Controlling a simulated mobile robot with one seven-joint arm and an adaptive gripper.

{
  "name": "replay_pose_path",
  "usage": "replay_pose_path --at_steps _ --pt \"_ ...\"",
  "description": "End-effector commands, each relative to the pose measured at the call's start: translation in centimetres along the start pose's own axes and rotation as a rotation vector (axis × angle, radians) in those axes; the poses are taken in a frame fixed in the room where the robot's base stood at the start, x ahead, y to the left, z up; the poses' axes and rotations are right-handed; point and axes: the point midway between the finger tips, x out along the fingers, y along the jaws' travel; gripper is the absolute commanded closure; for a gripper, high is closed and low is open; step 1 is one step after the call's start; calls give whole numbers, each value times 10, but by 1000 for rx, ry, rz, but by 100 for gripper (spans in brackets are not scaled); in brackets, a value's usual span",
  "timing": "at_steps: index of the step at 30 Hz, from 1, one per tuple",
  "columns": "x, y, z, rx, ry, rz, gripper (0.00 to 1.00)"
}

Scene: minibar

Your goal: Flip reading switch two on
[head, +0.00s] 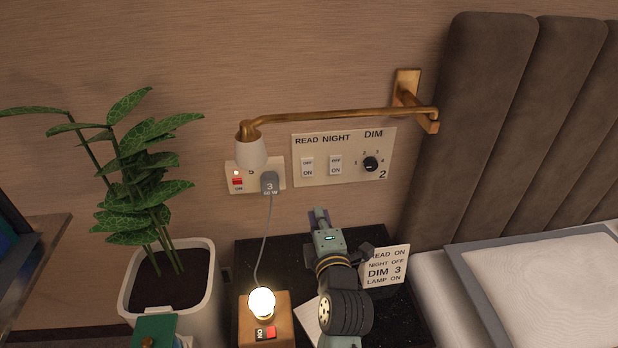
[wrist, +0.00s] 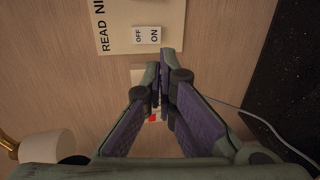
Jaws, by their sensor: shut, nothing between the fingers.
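The wall panel marked 2 (head: 343,178) carries a white READ switch (head: 308,168) at its left, with OFF above ON. The READ switch also shows in the wrist view (wrist: 147,35), turned sideways, just beyond my fingertips. Which way its rocker is tilted is too small to tell. Beside it are a NIGHT switch (head: 336,165) and a black DIM dial (head: 371,164). My gripper (head: 318,214) is below the panel, above the dark bedside top. In the wrist view my gripper (wrist: 162,66) is shut and empty, apart from the switch.
A brass wall lamp (head: 340,114) spans above the panel. A socket plate (head: 234,182) with a grey plug (head: 269,183) is left of it, its cord hanging down. A lit bulb (head: 262,302), a plant (head: 150,180) and a note card (head: 385,267) stand below.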

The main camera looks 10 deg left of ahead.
Motion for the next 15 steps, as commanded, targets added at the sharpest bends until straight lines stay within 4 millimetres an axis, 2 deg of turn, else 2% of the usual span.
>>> replay_pose_path --at_steps 8,15 --pt "2 -1 0 0 1 3 100" --pt "12 -6 -1 -5 8 7 100"
